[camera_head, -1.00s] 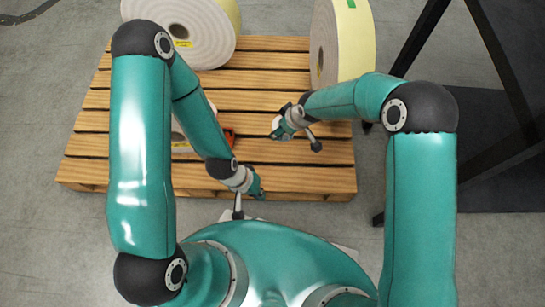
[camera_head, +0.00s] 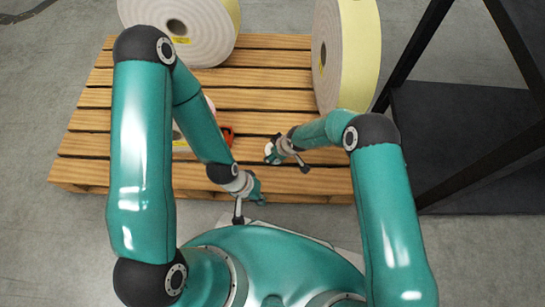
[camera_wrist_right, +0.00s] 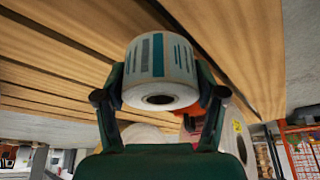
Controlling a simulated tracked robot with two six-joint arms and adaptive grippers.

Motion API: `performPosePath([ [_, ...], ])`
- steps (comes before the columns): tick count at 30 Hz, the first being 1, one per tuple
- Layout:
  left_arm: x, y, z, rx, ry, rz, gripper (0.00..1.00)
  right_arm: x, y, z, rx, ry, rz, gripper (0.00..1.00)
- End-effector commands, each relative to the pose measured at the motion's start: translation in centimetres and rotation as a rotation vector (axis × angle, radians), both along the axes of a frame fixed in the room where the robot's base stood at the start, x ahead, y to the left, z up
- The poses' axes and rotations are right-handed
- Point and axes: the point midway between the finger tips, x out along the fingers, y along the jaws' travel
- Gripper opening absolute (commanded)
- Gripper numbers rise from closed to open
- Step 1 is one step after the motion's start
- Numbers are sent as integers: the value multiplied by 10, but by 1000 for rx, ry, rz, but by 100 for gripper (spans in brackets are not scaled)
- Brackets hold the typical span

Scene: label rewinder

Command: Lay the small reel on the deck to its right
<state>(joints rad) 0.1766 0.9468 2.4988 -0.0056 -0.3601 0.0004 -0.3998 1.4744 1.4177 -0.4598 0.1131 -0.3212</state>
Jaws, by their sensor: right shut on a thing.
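The small reel (camera_wrist_right: 158,72) is white with grey-green stripes and a round core hole. In the right wrist view it sits between both fingers of my right gripper (camera_wrist_right: 160,88), which is shut on it. In the head view the reel (camera_head: 271,152) shows as a small pale patch at the right gripper (camera_head: 275,150), over the wooden slatted deck (camera_head: 270,75). The gap to the slats is hard to judge. My left gripper (camera_head: 254,189) hangs over the deck's near edge; its fingertips are too small to read.
Two large white reels stand at the deck's back, left (camera_head: 205,42) and right (camera_head: 335,50). Another pale reel (camera_head: 180,146) and an orange-red part (camera_head: 227,135) are partly hidden behind my left arm. A black frame and platform (camera_head: 460,130) stand right. The middle slats are clear.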

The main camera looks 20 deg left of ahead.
Motion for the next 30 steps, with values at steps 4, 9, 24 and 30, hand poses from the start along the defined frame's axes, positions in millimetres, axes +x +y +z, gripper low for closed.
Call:
performPosePath([
  [4,0,0,-7,0,0,0,0,-1,0,-17,-1,1,0,30],
  [9,0,0,-16,0,0,0,0,0,0,-40,0,2,-1,30],
  [24,0,0,-18,0,0,0,0,0,-1,-44,0,0,-1,83],
  [30,0,0,-17,0,0,0,0,0,-1,-44,-1,1,-2,95],
])
